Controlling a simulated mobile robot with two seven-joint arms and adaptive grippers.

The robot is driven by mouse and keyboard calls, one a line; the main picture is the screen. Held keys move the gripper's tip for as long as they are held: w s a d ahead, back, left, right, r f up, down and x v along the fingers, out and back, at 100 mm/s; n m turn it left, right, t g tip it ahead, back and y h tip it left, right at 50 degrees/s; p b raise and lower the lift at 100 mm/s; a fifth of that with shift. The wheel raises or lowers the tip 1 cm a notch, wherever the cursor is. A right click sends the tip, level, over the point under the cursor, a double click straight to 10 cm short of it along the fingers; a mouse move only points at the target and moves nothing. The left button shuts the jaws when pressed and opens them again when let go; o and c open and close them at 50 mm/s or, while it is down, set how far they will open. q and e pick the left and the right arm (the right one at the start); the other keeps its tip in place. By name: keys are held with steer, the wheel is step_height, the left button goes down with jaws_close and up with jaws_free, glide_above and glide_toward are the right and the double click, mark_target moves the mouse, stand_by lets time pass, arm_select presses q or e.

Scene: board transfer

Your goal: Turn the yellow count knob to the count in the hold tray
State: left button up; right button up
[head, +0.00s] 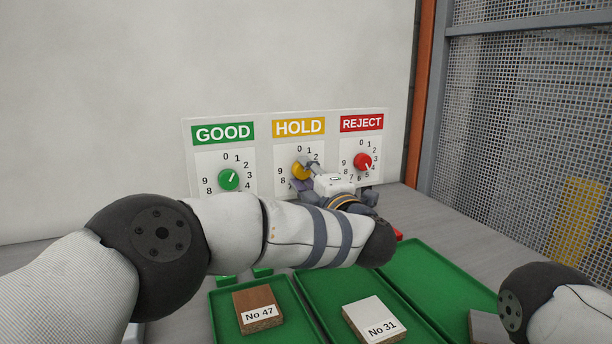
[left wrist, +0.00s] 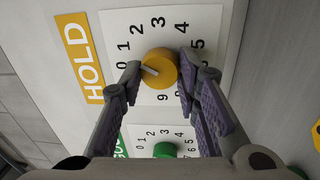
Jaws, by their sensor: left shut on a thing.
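The yellow count knob (head: 301,171) sits under the HOLD sign (head: 299,127) on the wall panel, between the green and red knobs. My left gripper (head: 304,172) is shut on it, one finger on each side, as the left wrist view shows. There, the white mark on the yellow knob (left wrist: 161,66) points roughly toward the 0. The middle green tray (head: 318,290), in line with HOLD, holds a board (head: 375,318) marked No 31; its near end is cut off. My right gripper is out of view; only part of that arm shows at the lower right.
The green knob (head: 228,180) is left of the yellow one and the red knob (head: 363,161) is right. The left tray (head: 222,320) holds a board (head: 257,309) marked No 47. A grey piece (head: 487,327) shows at the lower right. A mesh fence (head: 530,110) stands at the right.

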arm_select(q)
steer(key=shift+d+f, duration=0.1)
steer(key=o, duration=1.2)
steer(key=shift+c, duration=0.2)
steer(key=v, duration=1.2)
